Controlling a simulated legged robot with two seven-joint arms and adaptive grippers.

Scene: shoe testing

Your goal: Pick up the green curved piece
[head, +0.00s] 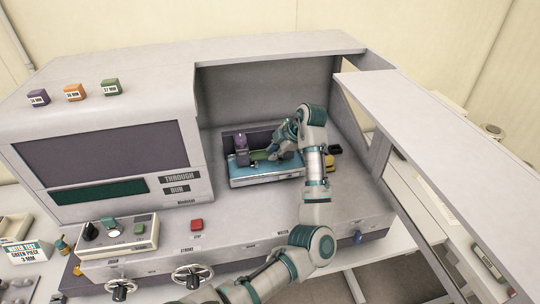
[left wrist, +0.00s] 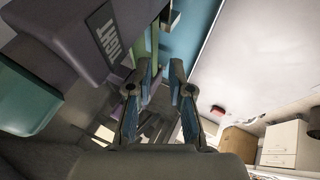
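A green piece (head: 260,155) shows in the head view in the blue tray (head: 268,177) inside the machine's open bay, partly covered by my gripper. Its curve cannot be made out. A green strip, probably the same piece, shows in the left wrist view (left wrist: 146,48) just beyond the left fingertip. My left gripper (left wrist: 160,70) has its fingers apart with nothing clearly between them. In the head view the left gripper (head: 278,151) reaches down at the tray beside the green piece; contact cannot be told. My right gripper is not in view.
A purple-grey block (head: 241,143) stands at the tray's left end, close to the gripper. The bay's right wall and top ledge (head: 420,115) flank my arm. Purple, orange (head: 75,92) and green blocks sit on the machine. A sign (head: 28,251) reads "WATER TEST GREEN PIECE 3 MM".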

